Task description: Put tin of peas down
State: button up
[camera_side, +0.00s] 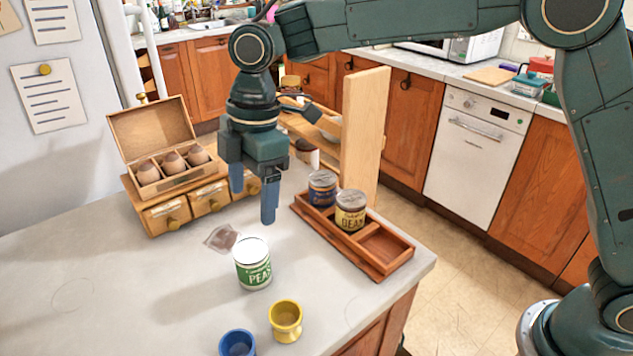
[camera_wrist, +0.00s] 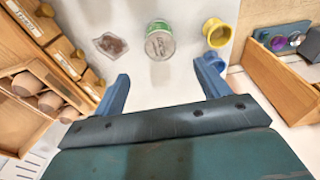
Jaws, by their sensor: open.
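The tin of peas (camera_side: 253,265), green and white with a PEAS label, stands upright on the pale worktop in the side view. It also shows in the wrist view (camera_wrist: 159,42), beyond my fingertips. My gripper (camera_side: 253,203) is open and empty. It hangs above the worktop, behind and above the tin, and does not touch it. In the wrist view, its two blue fingers (camera_wrist: 160,85) are spread wide with only bare worktop between them.
A wooden tray (camera_side: 390,262) holds a blue-labelled tin (camera_side: 322,190) and a beans tin (camera_side: 350,212); its front compartment is empty. Yellow (camera_side: 286,320) and blue (camera_side: 237,343) cups stand in front. A drawer box with an open egg box (camera_side: 172,180) stands left. A dark flat patch (camera_side: 222,238) lies behind the peas.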

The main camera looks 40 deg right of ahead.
dwell(0.4)
jog(key=s+d+r+m+t, duration=0.1)
jog(key=s+d+r+m, duration=0.35)
jog(key=d, duration=0.35)
jog(key=s+d+r+m+t, duration=0.2)
jog(key=s+d+r+m, duration=0.25)
jog(key=d, duration=0.35)
jog(key=s+d+f+m+t+h, duration=0.1)
jog(key=s+d+f+m, duration=0.1)
jog(key=s+d+m, duration=0.2)
jog(key=s+d+f+m+t, duration=0.1)
jog(key=s+d+m, duration=0.4)
jog(key=s, duration=0.8)
jog(key=d+f, duration=0.1)
jog(key=d, duration=0.2)
jog(key=shift+f+t+h, duration=0.15)
jog(key=shift+t+h, duration=0.15)
jog(key=shift+h, duration=0.1)
